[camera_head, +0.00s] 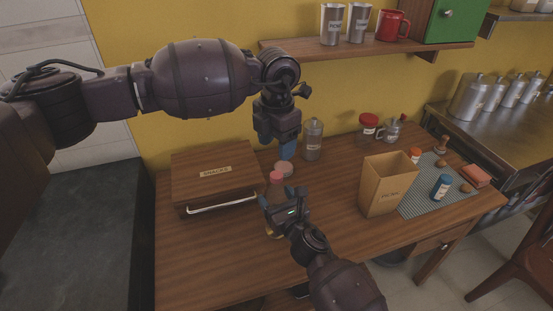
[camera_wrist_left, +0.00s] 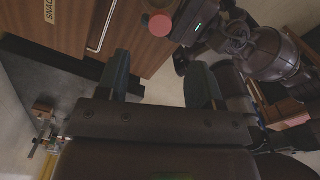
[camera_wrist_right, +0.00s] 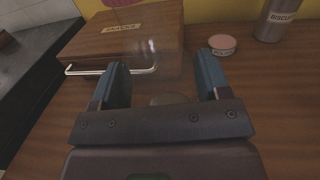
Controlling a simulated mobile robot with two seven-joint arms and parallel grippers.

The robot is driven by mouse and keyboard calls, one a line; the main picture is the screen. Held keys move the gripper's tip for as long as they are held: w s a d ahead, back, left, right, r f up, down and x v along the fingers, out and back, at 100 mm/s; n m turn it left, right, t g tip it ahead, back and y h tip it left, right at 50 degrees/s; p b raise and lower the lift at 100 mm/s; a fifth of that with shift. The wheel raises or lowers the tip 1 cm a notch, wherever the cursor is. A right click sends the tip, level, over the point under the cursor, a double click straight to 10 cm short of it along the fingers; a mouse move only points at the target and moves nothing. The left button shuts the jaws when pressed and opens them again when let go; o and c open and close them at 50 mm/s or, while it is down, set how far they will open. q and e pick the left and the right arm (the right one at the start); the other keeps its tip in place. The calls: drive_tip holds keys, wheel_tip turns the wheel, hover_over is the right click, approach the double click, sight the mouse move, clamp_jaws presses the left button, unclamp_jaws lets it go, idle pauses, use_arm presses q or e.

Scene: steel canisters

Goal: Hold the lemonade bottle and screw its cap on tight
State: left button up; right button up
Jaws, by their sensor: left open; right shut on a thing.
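I cannot tell how tight the cap is. My right gripper (camera_head: 281,207) is shut on the bottle's body and hides much of it. In the right wrist view the clear bottle stands between the fingers (camera_wrist_right: 163,80). My left gripper (camera_head: 277,147) is open and empty, above and behind the bottle, apart from the cap. In the left wrist view the cap (camera_wrist_left: 160,25) shows beyond the open fingers (camera_wrist_left: 160,85).
The brown snack box (camera_head: 215,172) stands left of the bottle. A round pink-topped tin (camera_wrist_right: 222,44) and a steel canister (camera_head: 313,140) stand behind it. A cardboard box (camera_head: 387,185) and a mat (camera_head: 425,195) lie to the right. The table's front is clear.

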use_arm(q)
wheel_tip(320, 180, up, 3)
drive_tip(key=shift+r, duration=0.1)
idle(0.3)
use_arm(e)
drive_tip(key=o, duration=1.8)
use_arm(q)
drive_tip(key=shift+r+p, duration=0.35)
drive_tip(key=shift+r, duration=0.25)
use_arm(e)
drive_tip(key=v, duration=1.1)
use_arm(q)
drive_tip(key=shift+s, duration=0.1)
